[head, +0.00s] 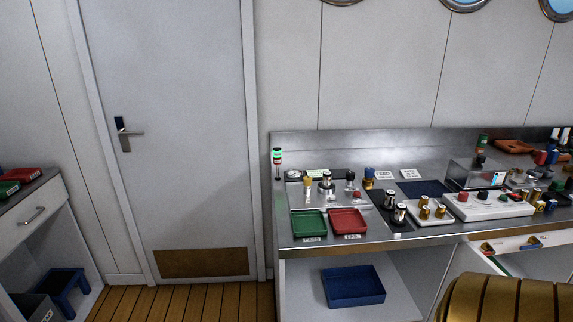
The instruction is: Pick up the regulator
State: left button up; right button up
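I cannot tell for sure which item is the regulator. Small metal fittings stand on the steel counter (300,226) at the right. Two upright chrome fittings with dark bands, a front one (399,213) and one behind it (389,200), stand on a dark mat. Small brass fittings (424,212) stand in a white tray (446,217) to their right. A panel plate (300,200) at the counter's left carries a chrome fitting (326,184) and other small parts. Neither of my grippers is in view.
A green tray (309,226) and a red tray (348,221) lie at the counter's front left. A white box with knobs (488,206) stands farther right. A blue bin (353,287) is on the shelf below. A closed door (175,130) stands left, with wooden floor (185,302) before it.

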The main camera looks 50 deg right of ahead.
aim_at(327, 184)
jog(key=i+l+z, duration=0.15)
jog(key=i, duration=0.4)
jog(key=i+z, duration=0.2)
jog(key=i, duration=0.35)
jog(key=i+z, duration=0.15)
jog(key=i, duration=0.4)
jog(key=i+j+z, duration=0.2)
jog(key=i, duration=0.35)
jog(key=i+j+z, duration=0.15)
jog(key=i, duration=0.4)
jog(key=z, duration=0.45)
jog(key=i+z, duration=0.1)
jog(key=z, duration=0.3)
jog(key=j+z, duration=0.1)
jog(key=z, duration=0.35)
jog(key=i+j+z, duration=0.1)
jog(key=z, duration=0.3)
jog(key=j+z, duration=0.1)
jog(key=z, duration=0.35)
jog(key=j+z, duration=0.1)
jog(key=z, duration=0.3)
jog(key=i, duration=0.05)
